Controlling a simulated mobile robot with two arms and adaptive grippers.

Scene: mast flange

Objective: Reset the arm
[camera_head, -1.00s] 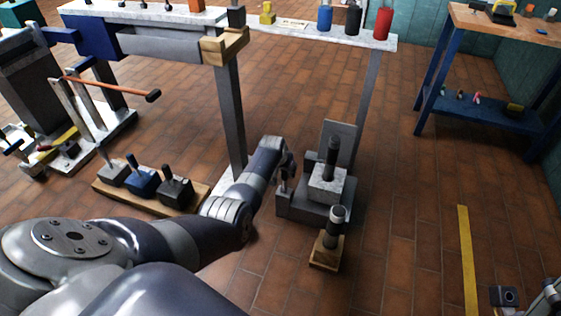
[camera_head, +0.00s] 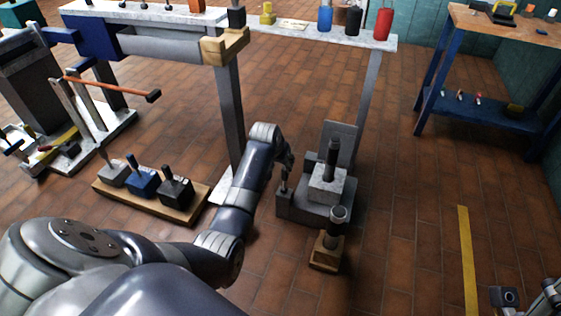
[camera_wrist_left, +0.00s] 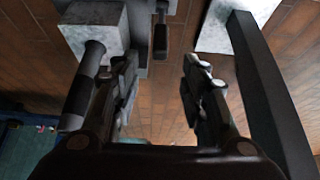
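My left arm (camera_head: 240,205) comes in from the left in the head view, bent at the elbow. Its gripper (camera_head: 287,165) is beside the grey block fixture (camera_head: 312,208), left of the dark upright post on it. In the left wrist view the left gripper (camera_wrist_left: 160,88) has its two fingers spread apart, with floor visible between them and nothing held. A dark cylinder (camera_wrist_left: 82,85) is just outside its left finger and a dark post (camera_wrist_left: 270,95) is to the right. Part of my right arm (camera_head: 525,297) shows at the lower right corner; its gripper is not clearly visible.
A wooden board (camera_head: 150,204) with several handled blocks lies on the floor at left. A small wooden stand with a dark cylinder (camera_head: 328,250) is in front of the fixture. A blue-legged bench (camera_head: 480,105) stands back right.

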